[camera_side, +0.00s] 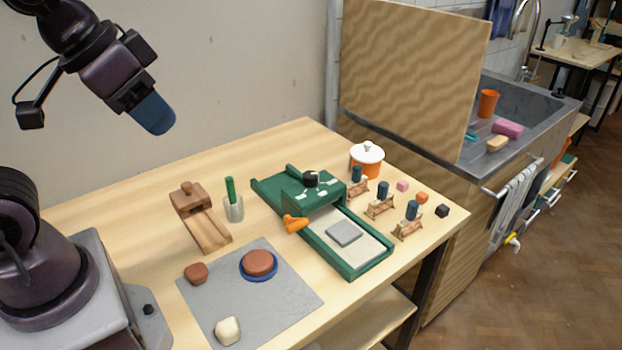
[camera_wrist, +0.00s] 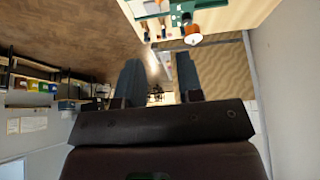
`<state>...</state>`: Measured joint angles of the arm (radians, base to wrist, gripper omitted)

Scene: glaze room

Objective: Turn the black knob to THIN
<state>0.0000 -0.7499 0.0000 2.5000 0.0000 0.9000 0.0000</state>
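The black knob (camera_side: 310,179) sits on top of the green slab machine (camera_side: 274,185), towards its back end. Several pale marks lie around the knob, too small to read, so I cannot tell which one it points at. My gripper (camera_side: 153,116) is high above the table at the upper left, well away from the machine. In the wrist view my gripper (camera_wrist: 160,80) has its two blue fingers apart with nothing between them. Only part of the green machine (camera_wrist: 180,8) shows at the top edge of that view.
An orange handle (camera_side: 295,224) sticks out of the machine's left side. A white-lidded orange pot (camera_side: 367,159) and several dark-topped stamps (camera_side: 380,200) stand right of it. A green-handled tool in a cup (camera_side: 233,206), a wooden block (camera_side: 202,218) and a grey mat (camera_side: 210,292) lie left.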

